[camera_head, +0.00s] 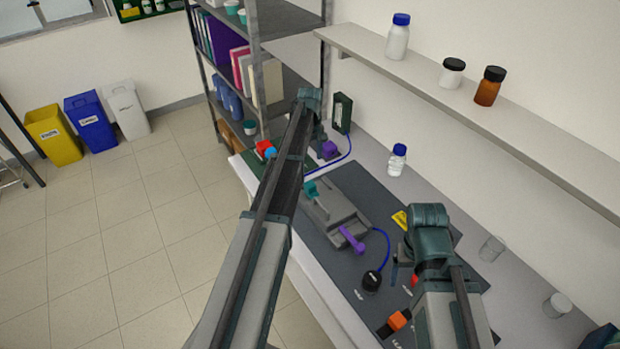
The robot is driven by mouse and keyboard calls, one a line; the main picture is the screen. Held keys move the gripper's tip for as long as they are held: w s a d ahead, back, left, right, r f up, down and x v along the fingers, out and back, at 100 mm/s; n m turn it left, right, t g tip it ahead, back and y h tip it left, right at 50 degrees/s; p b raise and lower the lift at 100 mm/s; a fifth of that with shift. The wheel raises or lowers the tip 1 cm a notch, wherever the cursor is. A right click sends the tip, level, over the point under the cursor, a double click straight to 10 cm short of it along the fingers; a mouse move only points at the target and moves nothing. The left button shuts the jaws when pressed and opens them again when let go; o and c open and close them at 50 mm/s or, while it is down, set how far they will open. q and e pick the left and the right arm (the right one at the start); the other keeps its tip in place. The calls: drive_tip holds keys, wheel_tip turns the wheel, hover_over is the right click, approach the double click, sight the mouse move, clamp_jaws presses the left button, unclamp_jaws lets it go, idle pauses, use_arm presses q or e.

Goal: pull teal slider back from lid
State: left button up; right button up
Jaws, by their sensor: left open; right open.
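The teal slider (311,189) is a small block at the left end of the grey rig (335,213) on the dark mat. The slider is partly hidden behind my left arm. I cannot make out the lid's edges or whether the slider touches it. A purple lever (352,239) sticks out at the rig's near side. My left gripper (319,148) is at the far end of the bench, beyond the slider and apart from it; its fingers are small and partly hidden. My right gripper (404,272) is open, to the right of the rig and apart from it.
A blue tube runs from the rig to a round black gauge (372,281). A purple block (330,150) and a red part (265,149) lie near my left arm. An orange part (398,320) is near my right arm. A wall shelf (470,110) overhangs the bench.

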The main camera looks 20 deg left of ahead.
sight(310, 183)
use_arm(q)
drive_tip(key=shift+f+b, duration=6.95)
drive_tip(key=shift+b, duration=0.05)
use_arm(e)
drive_tip(key=shift+f, duration=6.95)
use_arm(q)
clamp_jaws()
